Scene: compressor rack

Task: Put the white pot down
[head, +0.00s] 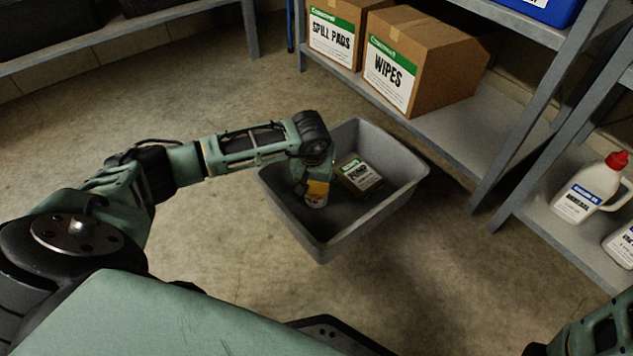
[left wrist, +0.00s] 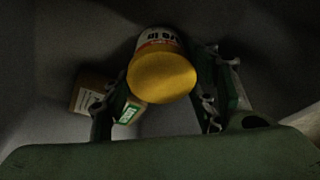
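The white pot (head: 316,201) has a yellow lid and stands inside the grey tub (head: 375,213), towards its left side. In the left wrist view the pot (left wrist: 162,72) sits between my two fingers, lid towards the camera, with part of its label showing. My left gripper (head: 322,180) reaches down into the tub from above. Its fingers lie along both sides of the pot and look shut on it; the fingertips are hidden. I cannot tell whether the pot's base touches the tub floor. My right gripper is out of view; only part of that arm shows at bottom right.
A small box with a green label (head: 359,173) is in the tub, right of the pot. The tub's front right part is empty. Cardboard boxes (head: 420,62) stand on the shelf behind. A white bottle with a red cap (head: 588,190) stands on the right shelf.

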